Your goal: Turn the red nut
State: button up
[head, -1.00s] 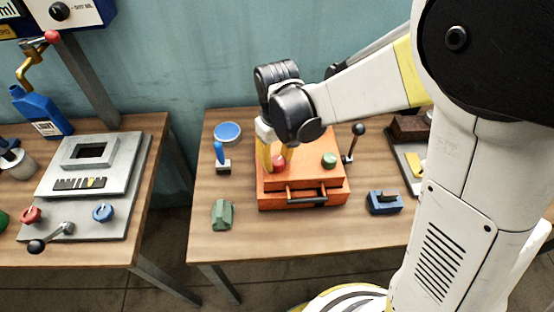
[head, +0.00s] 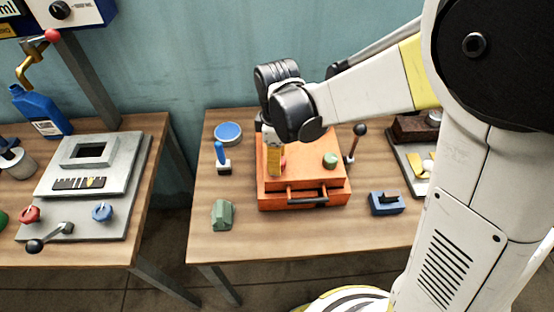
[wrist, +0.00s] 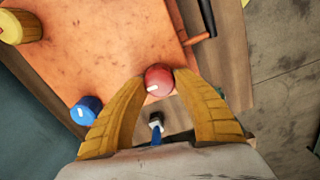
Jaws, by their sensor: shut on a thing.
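The red nut (head: 284,163) is on the left front part of the orange box (head: 325,183), mostly hidden behind a yellow finger in the head view. In the wrist view the red nut (wrist: 158,80) is round, with a small white mark. My gripper (head: 276,170) points down over the box. In the wrist view the two yellow fingertips of my gripper (wrist: 161,78) are shut on opposite sides of the red nut.
A green nut (head: 330,160) is on the box's right part. The wrist view shows a blue nut (wrist: 88,108) and a yellow nut (wrist: 20,27). A black handle (head: 308,201) crosses the box front. A blue lever (head: 220,155) and green block (head: 222,214) stand left.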

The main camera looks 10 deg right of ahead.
jog(key=shift+n, duration=0.4)
jog(key=o, duration=1.2)
notch_tip(320, 180, up, 12)
